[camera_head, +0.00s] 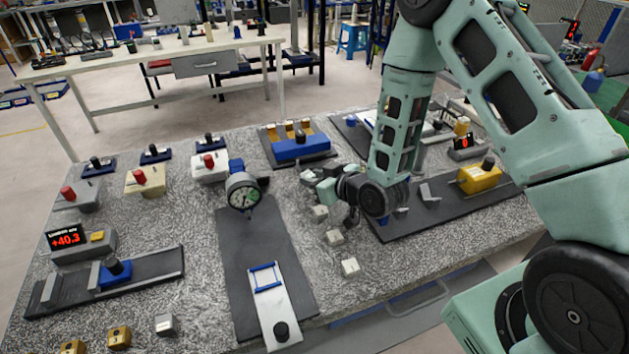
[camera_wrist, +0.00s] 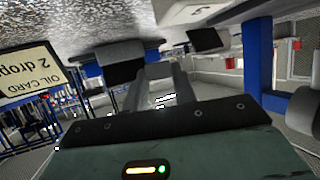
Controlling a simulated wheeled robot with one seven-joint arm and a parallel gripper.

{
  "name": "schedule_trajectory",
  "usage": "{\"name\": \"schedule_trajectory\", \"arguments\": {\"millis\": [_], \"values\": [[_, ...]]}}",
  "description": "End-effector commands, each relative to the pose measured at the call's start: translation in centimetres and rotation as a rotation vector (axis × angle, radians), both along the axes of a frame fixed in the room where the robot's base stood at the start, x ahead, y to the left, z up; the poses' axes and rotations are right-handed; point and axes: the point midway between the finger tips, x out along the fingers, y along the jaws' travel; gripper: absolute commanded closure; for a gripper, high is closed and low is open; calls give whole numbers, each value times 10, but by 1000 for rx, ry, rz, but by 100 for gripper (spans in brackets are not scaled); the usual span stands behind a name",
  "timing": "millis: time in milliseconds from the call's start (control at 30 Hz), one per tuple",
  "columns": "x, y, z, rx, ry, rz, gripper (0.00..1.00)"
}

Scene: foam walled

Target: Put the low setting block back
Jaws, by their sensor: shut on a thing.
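My gripper (camera_head: 318,182) is over the granite table, right of its middle. It is shut on a small pale grey block (camera_head: 308,175), mostly hidden by the fingers. Similar small grey blocks stand on the granite in front of the gripper: one close by (camera_head: 320,212), one nearer (camera_head: 335,237) and one nearest the front edge (camera_head: 350,267). I cannot read any marks that tell which block is the low one.
A dial gauge (camera_head: 243,194) stands left of the gripper, behind a dark mat (camera_head: 237,250) with a blue-framed piece. A blue fixture (camera_head: 300,147) is behind the gripper. A yellow block (camera_head: 479,179) sits on a dark plate at right. An oil card (camera_wrist: 28,75) shows in the wrist view.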

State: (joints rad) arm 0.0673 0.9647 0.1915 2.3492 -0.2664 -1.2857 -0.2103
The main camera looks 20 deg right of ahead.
Motion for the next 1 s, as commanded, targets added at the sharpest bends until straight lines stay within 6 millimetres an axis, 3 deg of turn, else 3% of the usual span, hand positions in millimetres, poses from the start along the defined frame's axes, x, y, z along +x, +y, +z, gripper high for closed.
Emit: {"name": "schedule_trajectory", "arguments": {"millis": [133, 967, 1000], "values": [[0, 0, -12, 0, 0, 1, 100], [-1, 0, -30, -3, 5, 1, 100], [-1, 0, -31, -3, 6, 1, 65]]}}
